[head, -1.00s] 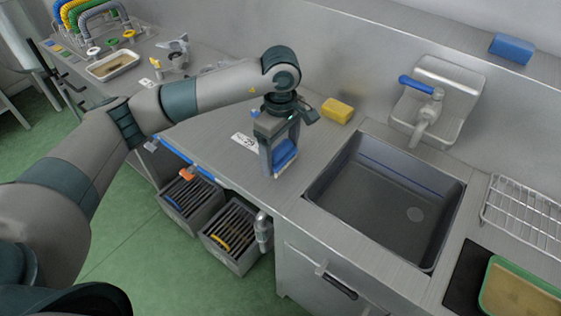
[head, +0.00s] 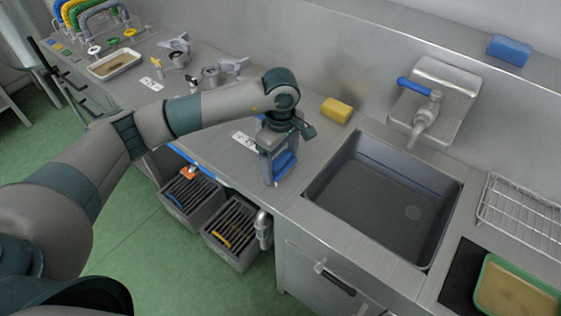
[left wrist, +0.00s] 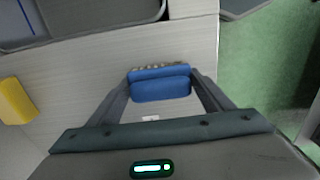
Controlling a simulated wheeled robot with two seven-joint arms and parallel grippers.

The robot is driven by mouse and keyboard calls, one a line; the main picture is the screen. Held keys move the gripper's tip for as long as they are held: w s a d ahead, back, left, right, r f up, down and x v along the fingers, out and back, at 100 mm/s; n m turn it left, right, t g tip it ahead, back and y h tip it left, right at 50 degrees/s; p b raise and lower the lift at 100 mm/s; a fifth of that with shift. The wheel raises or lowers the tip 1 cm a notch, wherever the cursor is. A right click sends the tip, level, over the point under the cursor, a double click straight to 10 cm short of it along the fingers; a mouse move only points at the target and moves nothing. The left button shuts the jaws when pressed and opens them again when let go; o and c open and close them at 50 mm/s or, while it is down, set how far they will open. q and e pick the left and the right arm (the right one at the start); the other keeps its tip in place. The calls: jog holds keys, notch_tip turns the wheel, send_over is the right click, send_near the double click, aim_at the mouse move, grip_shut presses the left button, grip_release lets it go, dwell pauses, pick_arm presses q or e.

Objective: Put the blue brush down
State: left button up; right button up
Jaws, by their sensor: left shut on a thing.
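The blue brush (head: 285,164) is between the fingers of my left gripper (head: 277,172), over the steel worktop left of the sink. In the left wrist view the blue brush (left wrist: 160,84) shows its blue back and a strip of bristles along its far edge. Both fingers of my left gripper (left wrist: 160,90) are shut on its ends. The brush is low at the worktop (head: 222,137); I cannot tell whether it touches the surface. My right gripper is not in view.
A yellow sponge (head: 337,110) lies behind the gripper, and the sink (head: 385,200) is to the right under a blue-handled tap (head: 428,115). A label card (head: 245,141) lies just left of the gripper. Grey bins (head: 232,240) stand below the front edge. A blue sponge (head: 509,49) is on the ledge.

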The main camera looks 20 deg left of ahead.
pick_arm(q)
jog(key=shift+f, duration=0.1)
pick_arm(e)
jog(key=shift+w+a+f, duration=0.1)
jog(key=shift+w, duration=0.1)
pick_arm(q)
jog(key=o, duration=1.1)
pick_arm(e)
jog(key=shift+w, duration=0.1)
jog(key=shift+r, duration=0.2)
